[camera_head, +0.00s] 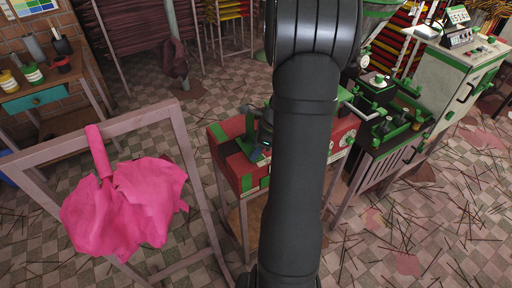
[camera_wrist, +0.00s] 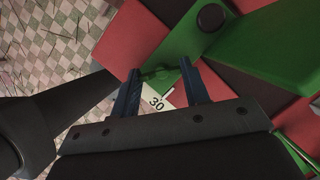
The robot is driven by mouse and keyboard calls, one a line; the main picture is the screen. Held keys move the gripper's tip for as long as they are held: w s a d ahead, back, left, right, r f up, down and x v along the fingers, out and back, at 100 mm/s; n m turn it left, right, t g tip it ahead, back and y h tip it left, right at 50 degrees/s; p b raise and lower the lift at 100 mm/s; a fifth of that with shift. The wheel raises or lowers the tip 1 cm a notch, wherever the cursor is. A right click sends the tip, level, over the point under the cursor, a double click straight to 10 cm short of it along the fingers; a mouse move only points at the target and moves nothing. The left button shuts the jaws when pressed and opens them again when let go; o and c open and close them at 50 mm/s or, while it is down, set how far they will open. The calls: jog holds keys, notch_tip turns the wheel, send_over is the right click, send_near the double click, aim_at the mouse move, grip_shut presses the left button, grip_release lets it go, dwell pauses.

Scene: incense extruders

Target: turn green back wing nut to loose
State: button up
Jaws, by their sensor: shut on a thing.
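The green wing nut (camera_wrist: 158,73) shows small and dark between my fingertips in the wrist view, against a green strip on the red machine (camera_wrist: 140,38). My gripper (camera_wrist: 160,72) has its two blue fingers on either side of the nut and is shut on it. The nut's exact wing angle is hard to make out. A white label reading 30 (camera_wrist: 157,100) lies just below the nut, between the fingers. In the head view the red and green machine (camera_head: 226,150) stands mid-picture, and my arm hides much of it and the nut.
A black round knob (camera_wrist: 210,17) and a raised green block (camera_wrist: 262,45) sit close to my fingers. A frame with pink cloth (camera_head: 130,200) stands at the left. A green and black machine (camera_head: 385,125) stands at the right. Sticks litter the floor.

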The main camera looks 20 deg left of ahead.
dwell(0.4)
jog(key=o, duration=1)
jog(key=v, duration=1.7)
jog(key=shift+d+r, duration=0.1)
jog(key=shift+r, duration=0.1)
jog(key=shift+c, duration=0.5)
